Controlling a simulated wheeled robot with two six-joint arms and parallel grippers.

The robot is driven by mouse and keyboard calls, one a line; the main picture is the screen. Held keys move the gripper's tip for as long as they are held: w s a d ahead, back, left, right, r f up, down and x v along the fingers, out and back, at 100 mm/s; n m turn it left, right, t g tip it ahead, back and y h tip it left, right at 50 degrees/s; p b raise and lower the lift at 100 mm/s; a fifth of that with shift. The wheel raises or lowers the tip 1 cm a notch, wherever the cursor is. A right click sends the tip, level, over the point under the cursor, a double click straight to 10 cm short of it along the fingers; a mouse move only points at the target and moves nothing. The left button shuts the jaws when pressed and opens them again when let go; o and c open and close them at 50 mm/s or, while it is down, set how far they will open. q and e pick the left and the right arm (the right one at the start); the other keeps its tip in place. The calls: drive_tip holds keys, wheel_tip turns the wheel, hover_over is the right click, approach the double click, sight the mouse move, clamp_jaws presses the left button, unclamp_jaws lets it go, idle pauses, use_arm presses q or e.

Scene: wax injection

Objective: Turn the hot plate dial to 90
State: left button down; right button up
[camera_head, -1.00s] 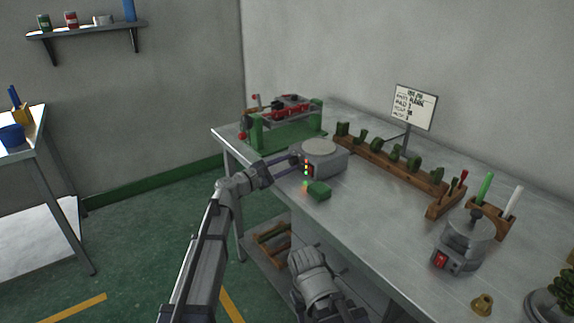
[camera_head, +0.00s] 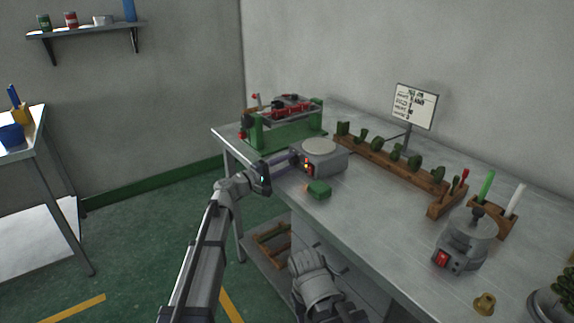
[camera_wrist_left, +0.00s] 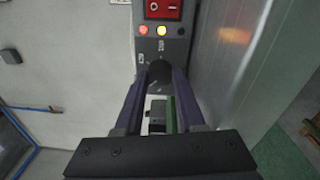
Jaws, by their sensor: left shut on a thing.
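The hot plate (camera_head: 324,161) is a grey box with a pale round top on the far part of the bench. Its dial is a dark round knob (camera_wrist_left: 160,72) on the front panel, in the left wrist view. My left gripper (camera_head: 289,161) reaches it from the left and is shut on the dial, one finger on each side (camera_wrist_left: 160,80). The dial's setting is unreadable. On the panel, a red-orange lamp (camera_wrist_left: 143,30) and a yellow lamp (camera_wrist_left: 161,31) are lit beside a red switch (camera_wrist_left: 163,9); a third lamp is dark. My right gripper is out of view.
A wooden rack (camera_head: 385,168) of green pieces and a round grey pot (camera_head: 468,238) are to the right. The front middle of the bench is clear.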

use_arm(q)
drive_tip(key=shift+m, duration=1)
drive_tip(key=c, duration=0.5)
unclamp_jaws()
